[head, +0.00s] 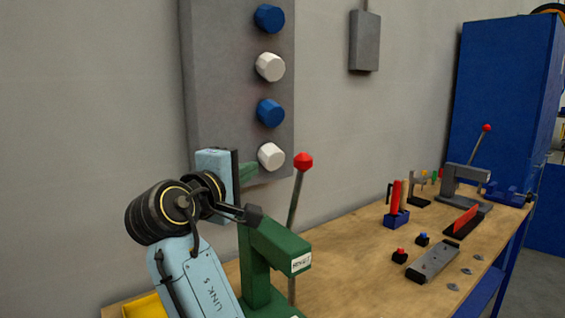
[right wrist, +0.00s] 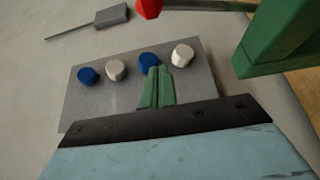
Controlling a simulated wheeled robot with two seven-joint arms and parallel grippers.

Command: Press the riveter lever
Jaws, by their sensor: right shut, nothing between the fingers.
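The green riveter (head: 272,245) stands on the near part of the workbench, partly behind my right arm. Its lever (head: 294,215) rises almost upright and ends in a red knob (head: 303,162). In the right wrist view, the riveter body (right wrist: 275,40) is at the upper right and the red knob (right wrist: 148,9) is cut by the top edge. My right gripper (head: 250,170) is just left of the knob, apart from it, with its green fingers partly hidden. In the right wrist view, its fingers (right wrist: 160,72) are shut and empty. My left gripper is out of view.
A grey wall panel (head: 220,80) with blue and white knobs is behind my right gripper. A grey lever press (head: 460,180), red-handled tools (head: 397,197) and small buttons stand farther along the wooden bench (head: 350,260). A yellow bin (head: 146,307) is at lower left.

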